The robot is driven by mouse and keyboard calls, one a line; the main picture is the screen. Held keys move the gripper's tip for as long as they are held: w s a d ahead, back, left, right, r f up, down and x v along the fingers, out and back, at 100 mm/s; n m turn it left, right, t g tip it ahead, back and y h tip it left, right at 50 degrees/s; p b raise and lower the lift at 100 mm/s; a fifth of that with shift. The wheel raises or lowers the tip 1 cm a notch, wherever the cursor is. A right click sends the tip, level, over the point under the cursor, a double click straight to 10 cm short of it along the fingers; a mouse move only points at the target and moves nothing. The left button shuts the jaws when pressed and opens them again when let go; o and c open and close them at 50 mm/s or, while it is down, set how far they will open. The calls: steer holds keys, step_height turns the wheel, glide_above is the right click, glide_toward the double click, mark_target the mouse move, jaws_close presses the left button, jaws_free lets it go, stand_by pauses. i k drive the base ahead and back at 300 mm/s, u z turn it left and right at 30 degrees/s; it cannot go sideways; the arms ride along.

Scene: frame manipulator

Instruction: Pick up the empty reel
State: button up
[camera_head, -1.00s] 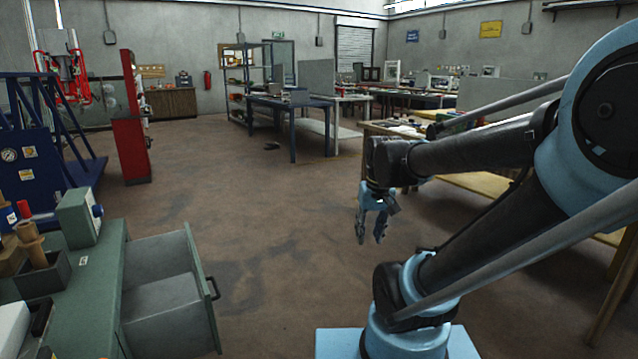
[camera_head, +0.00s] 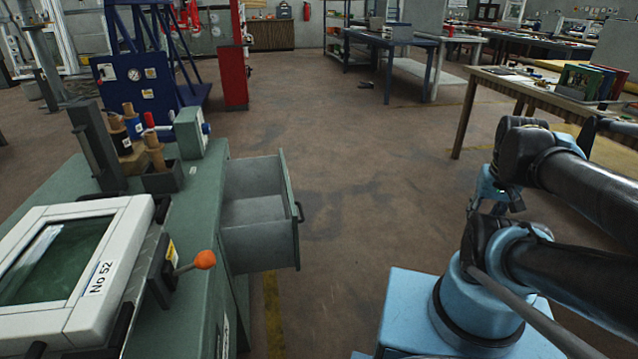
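A bare tan reel (camera_head: 154,150) stands upright in a dark open box (camera_head: 165,181) on the green workbench at left. It looks like the empty reel. Behind it, reels with dark and blue windings (camera_head: 133,122) stand on a wooden block (camera_head: 133,160). My gripper (camera_head: 487,207) hangs over the floor at right, far from the reels, with nothing seen in it. Its fingers look apart; my arm partly hides them.
The green bench (camera_head: 190,235) has an open, empty-looking drawer (camera_head: 255,210) jutting right. A grey-green unit (camera_head: 190,133), a white-framed screen (camera_head: 60,255) and an orange-knobbed lever (camera_head: 204,260) are on it. The floor (camera_head: 370,190) between bench and arm is clear.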

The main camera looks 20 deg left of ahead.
mark_target(154, 148)
steer(key=u, duration=0.4)
steer(key=i, duration=1.1)
steer(key=u, duration=1.6)
